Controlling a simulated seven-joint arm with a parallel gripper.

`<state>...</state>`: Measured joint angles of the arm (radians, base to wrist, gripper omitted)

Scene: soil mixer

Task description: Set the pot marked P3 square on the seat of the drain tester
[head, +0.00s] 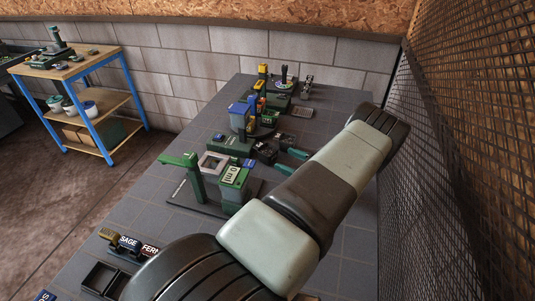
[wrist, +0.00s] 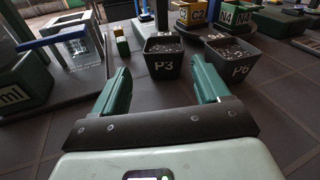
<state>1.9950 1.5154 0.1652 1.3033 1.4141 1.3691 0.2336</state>
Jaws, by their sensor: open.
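The pot marked P3 (wrist: 164,65) is a dark, tapered square pot with grey granular fill. It stands upright on the table just beyond my gripper, roughly centred between the fingers in the wrist view. My gripper (wrist: 162,76) is open and empty, with its two green fingers apart; it also shows in the head view (head: 288,162), low over the table. What looks like the drain tester (head: 175,205) has a dark base, a green post, a pale square frame (head: 213,163) and a green box reading 0 ml (head: 233,177). Its frame appears empty.
A similar pot marked P6 (wrist: 235,63) stands close to the right of P3. Blocks marked C2 (wrist: 190,14) and N4 are behind. A blue bar (wrist: 55,38) sticks out at the left. A mesh wall (head: 470,130) borders the table's right side.

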